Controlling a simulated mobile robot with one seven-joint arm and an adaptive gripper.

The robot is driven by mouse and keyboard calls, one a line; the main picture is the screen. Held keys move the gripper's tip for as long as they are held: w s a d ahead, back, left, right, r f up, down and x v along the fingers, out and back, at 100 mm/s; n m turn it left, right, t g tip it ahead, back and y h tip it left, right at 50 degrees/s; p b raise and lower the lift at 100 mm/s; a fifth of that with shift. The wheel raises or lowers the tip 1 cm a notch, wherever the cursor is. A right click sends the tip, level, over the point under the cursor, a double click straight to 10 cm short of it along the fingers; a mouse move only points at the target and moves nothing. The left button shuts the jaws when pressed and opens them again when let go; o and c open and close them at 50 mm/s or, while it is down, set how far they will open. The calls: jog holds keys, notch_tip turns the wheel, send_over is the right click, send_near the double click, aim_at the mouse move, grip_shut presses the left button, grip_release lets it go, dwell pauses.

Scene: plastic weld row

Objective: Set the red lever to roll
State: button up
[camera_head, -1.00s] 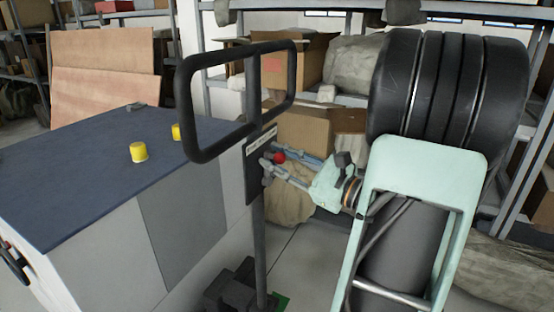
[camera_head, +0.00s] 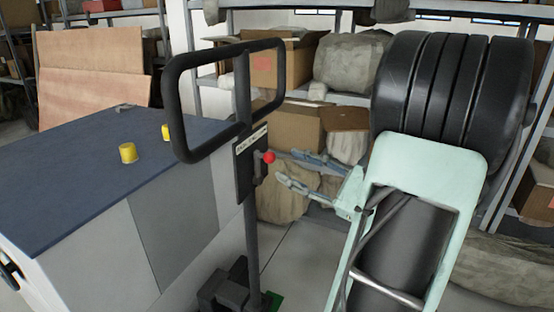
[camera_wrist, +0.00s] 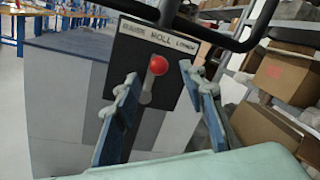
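The red lever has a red ball knob (camera_head: 268,157) on a short stem in front of a dark plate (camera_head: 244,178) on an upright post. In the wrist view the red knob (camera_wrist: 158,65) stands below the word ROLL on the plate's label (camera_wrist: 160,37); LOWER is to its right and the left word is unclear. The knob is up, with its grey stem (camera_wrist: 146,92) below it. My gripper (camera_head: 281,167) is open and empty, just right of the knob in the head view. Its two blue-grey fingers spread to either side of the knob in the wrist view, without visible contact.
A black loop handle (camera_head: 172,110) tops the post, above the plate. Shelves with cardboard boxes (camera_head: 262,68) and wrapped bundles are behind. Some floor (camera_head: 300,255) is clear.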

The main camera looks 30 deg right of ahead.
jog(key=v, duration=0.4)
jog(key=shift+s+d, duration=0.15)
jog(key=shift+s, duration=0.25)
